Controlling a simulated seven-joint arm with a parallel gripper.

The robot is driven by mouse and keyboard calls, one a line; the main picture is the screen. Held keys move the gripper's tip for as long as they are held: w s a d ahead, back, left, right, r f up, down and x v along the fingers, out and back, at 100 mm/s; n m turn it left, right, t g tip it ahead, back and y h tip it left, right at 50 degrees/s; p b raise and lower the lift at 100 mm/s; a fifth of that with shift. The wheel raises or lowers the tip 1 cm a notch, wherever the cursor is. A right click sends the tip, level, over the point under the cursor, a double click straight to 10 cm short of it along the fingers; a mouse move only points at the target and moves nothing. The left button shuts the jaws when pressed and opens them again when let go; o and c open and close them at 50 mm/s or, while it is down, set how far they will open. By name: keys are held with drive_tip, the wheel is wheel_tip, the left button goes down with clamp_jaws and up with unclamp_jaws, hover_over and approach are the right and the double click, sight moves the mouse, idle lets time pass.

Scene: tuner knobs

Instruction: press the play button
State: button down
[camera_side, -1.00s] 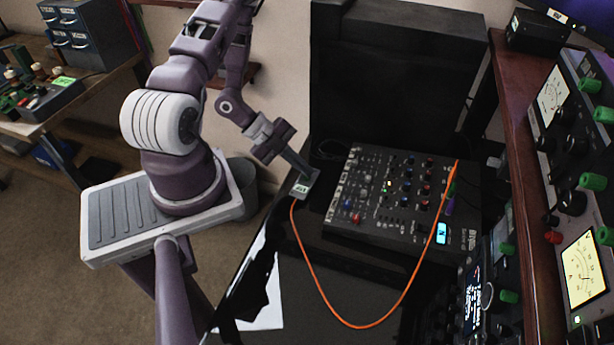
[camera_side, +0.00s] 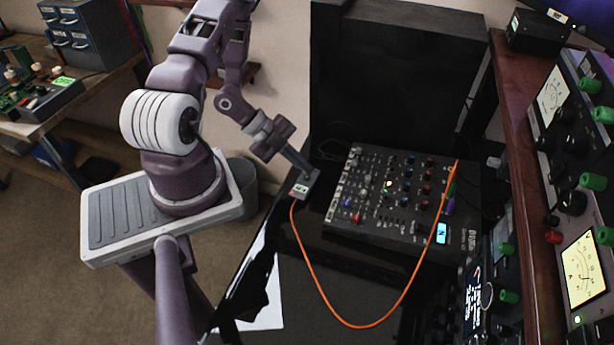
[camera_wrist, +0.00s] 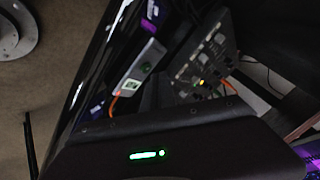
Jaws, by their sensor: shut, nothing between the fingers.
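The fingertips are not clear in the wrist view.
A black mixer (camera_side: 390,205) with many knobs and a lit blue screen stands right of the box. The orange cable (camera_side: 330,313) loops in front of it and over its right side. A tall black case (camera_side: 390,75) stands behind. A meter rack (camera_side: 575,200) is far right.

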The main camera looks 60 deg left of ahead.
drive_tip(key=shift+r, duration=2.6)
drive_tip(key=w+a+r+n+y, duration=0.2)
drive_tip(key=w+a+r+y, duration=0.2)
drive_tip(key=w+a+r, duration=0.1)
wheel_tip(320, 180, up, 16)
drive_tip(key=n+y, duration=0.6)
drive_tip(key=n, duration=0.1)
hover_over(304, 176)
drive_tip(key=w+a, duration=0.3)
drive_tip(key=w, duration=0.2)
drive_tip(key=s+d+r+n+h, duration=0.2)
drive_tip(key=s+d+r+n, duration=0.1)
drive_tip(key=s+d, duration=0.5)
drive_tip(key=s+d+r+n+g+h, duration=0.1)
drive_tip(key=s+d+r+n, duration=0.3)
drive_tip(key=s+d, duration=0.4)
drive_tip(key=shift+s+d+r+n+g+h, duration=0.35)
drive_tip(key=shift+d+h, duration=0.25)
drive_tip(key=shift+d, duration=0.4)
